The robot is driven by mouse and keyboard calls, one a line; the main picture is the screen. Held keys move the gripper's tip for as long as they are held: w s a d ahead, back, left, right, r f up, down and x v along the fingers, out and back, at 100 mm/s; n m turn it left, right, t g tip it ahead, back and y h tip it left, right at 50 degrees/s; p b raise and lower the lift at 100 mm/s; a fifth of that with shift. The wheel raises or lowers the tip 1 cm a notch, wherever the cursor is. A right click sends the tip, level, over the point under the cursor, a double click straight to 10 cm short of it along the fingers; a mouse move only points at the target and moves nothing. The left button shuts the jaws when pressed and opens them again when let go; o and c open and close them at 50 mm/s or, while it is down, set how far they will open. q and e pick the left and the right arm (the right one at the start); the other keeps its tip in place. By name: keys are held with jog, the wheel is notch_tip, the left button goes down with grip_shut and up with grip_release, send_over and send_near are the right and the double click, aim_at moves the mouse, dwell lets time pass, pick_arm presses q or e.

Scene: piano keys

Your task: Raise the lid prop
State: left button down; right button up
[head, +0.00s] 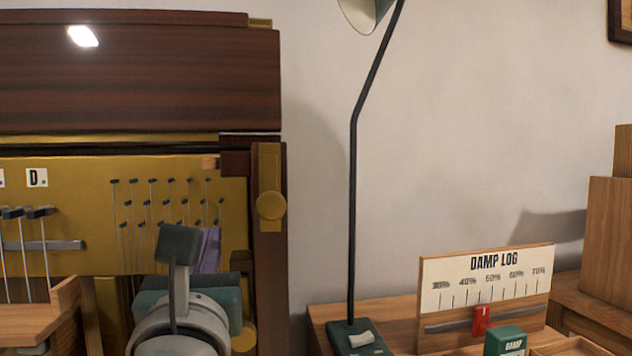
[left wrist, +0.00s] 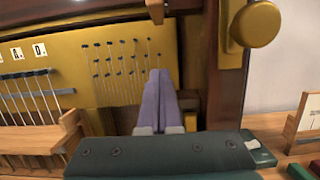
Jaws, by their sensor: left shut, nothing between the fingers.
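A brass strip (head: 269,165) with a round brass knob (head: 271,205) is on the dark right-hand post of the piano; I cannot tell for sure that it is the lid prop. The knob shows large at the upper right of the left wrist view (left wrist: 254,24). The dark wooden lid (head: 140,75) is above the brass panel. My left gripper (head: 212,232) has purple fingers, shut and empty, in front of the panel, left of and below the knob. The fingers show together in the left wrist view (left wrist: 159,75). My right gripper is not in view.
Several thin pins stand on the brass panel (head: 90,185) behind the gripper. A wooden tray (head: 45,315) is at the lower left. A lamp (head: 352,210) and the damp log board (head: 487,280) stand on the right. The wall between piano and lamp is clear.

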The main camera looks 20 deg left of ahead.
pick_arm(q)
jog(key=w+a+r+p, duration=0.1)
jog(key=w+r, duration=0.1)
jog(key=w+a+r+p, duration=0.1)
jog(key=w+a+r, duration=0.1)
jog(key=w+a+r+p, duration=0.1)
jog(key=w+r, duration=0.1)
jog(key=w, duration=0.1)
jog(key=shift+a+r+p, duration=0.1)
jog(key=shift+a+p, duration=0.05)
jog(key=shift+p, duration=0.2)
